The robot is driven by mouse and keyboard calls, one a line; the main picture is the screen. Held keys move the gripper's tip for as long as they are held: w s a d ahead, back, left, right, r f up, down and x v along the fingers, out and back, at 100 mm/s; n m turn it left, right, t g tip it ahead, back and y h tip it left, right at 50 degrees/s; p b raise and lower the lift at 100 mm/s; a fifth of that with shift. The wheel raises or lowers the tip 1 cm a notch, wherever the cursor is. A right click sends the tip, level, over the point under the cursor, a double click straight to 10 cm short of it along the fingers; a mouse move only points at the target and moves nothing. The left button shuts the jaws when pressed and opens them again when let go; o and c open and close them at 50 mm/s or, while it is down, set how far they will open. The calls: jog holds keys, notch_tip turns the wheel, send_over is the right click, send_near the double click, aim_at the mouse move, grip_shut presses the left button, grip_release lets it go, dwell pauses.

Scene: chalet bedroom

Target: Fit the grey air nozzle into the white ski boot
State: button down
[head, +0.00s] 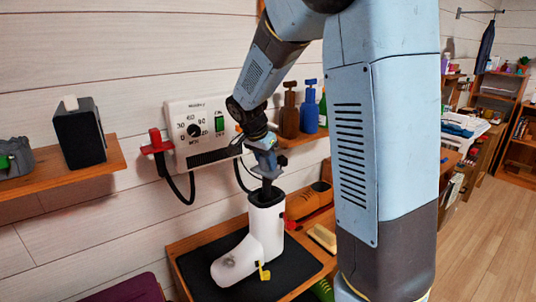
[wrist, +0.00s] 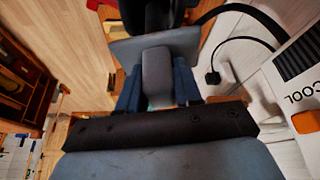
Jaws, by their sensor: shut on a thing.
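The white ski boot (head: 252,248) stands upright on a black mat (head: 205,268), its toe toward the lower left. My gripper (head: 265,150) is right above the boot's top opening and is shut on the grey air nozzle (wrist: 157,72). In the wrist view the nozzle's grey block sits between the blue fingers. In the head view the nozzle's dark lower end (head: 266,187) points down at the boot's opening and overlaps its rim. How deep it sits inside the boot is hidden.
A white wall unit (head: 190,107) with a dial and hoses is behind the boot. A red-handled piece (head: 156,147) hangs at its left. A wooden shelf (head: 75,172) holds a black box (head: 79,132).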

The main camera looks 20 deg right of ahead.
aim_at(266, 183)
jog(key=shift+f, duration=4.2)
jog(key=c, duration=0.7)
grip_release()
jog(key=v, duration=1.3)
jog(key=shift+s+a+r, duration=0.1)
jog(key=shift+a+r, duration=0.1)
jog(key=s+d+r+n+t+y, duration=0.1)
jog(key=s+r+n, duration=0.1)
jog(key=s, duration=0.6)
jog(key=s+d+r+n+t+y, duration=0.1)
jog(key=s+d+r+n, duration=0.1)
jog(key=s+n, duration=0.3)
jog(key=s+d+r+n+t+y, duration=0.1)
jog(key=s+n, duration=0.3)
jog(key=s, duration=0.8)
jog(key=shift+s+d+r+y, duration=0.15)
jog(key=shift+d+r, duration=0.05)
jog(key=shift+r, duration=0.25)
jog(key=shift+s+d+r+y, duration=0.15)
jog(key=shift+d+r, duration=0.1)
jog(key=shift+r, duration=0.2)
